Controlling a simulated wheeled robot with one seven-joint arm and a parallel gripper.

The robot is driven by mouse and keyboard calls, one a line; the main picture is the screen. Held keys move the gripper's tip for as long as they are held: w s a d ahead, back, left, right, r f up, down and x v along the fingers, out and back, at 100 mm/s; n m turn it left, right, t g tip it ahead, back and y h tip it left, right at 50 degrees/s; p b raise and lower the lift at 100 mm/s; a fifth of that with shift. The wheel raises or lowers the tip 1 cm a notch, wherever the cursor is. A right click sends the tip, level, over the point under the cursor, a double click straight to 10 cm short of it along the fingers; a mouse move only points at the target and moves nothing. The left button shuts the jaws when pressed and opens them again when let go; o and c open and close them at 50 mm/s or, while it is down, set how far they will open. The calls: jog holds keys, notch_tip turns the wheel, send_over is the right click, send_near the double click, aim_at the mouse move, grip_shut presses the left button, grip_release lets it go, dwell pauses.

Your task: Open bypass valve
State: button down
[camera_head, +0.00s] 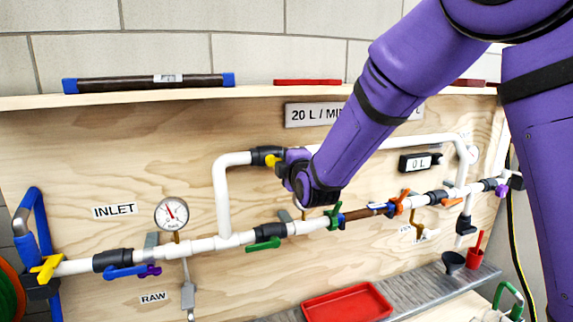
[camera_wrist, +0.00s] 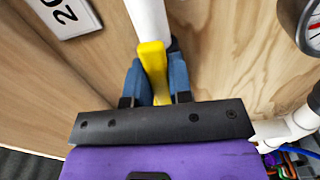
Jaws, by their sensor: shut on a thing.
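The bypass valve is a black body (camera_head: 264,155) with a yellow handle (camera_head: 272,161), on the white pipe loop that rises above the main line. My gripper (camera_head: 281,163) is at this handle. In the wrist view, its two blue fingers (camera_wrist: 155,80) are shut on the yellow handle (camera_wrist: 152,56), one on each side. In that picture the handle runs roughly in line with the white pipe (camera_wrist: 146,18) behind it. My gripper hides part of the valve in the head view, so the handle's exact angle is hard to tell.
The main line below carries a green handle (camera_head: 263,245), a blue handle (camera_head: 125,271) and another yellow handle (camera_head: 47,268). A pressure gauge (camera_head: 172,214) is at left. A red tray (camera_head: 348,303) lies on the shelf below. The flow sign (camera_head: 312,114) is above, partly behind my arm.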

jog(key=shift+r+n, duration=0.1)
jog(key=shift+n, duration=0.3)
jog(key=c, duration=1)
grip_release()
jog(key=v, duration=1.1)
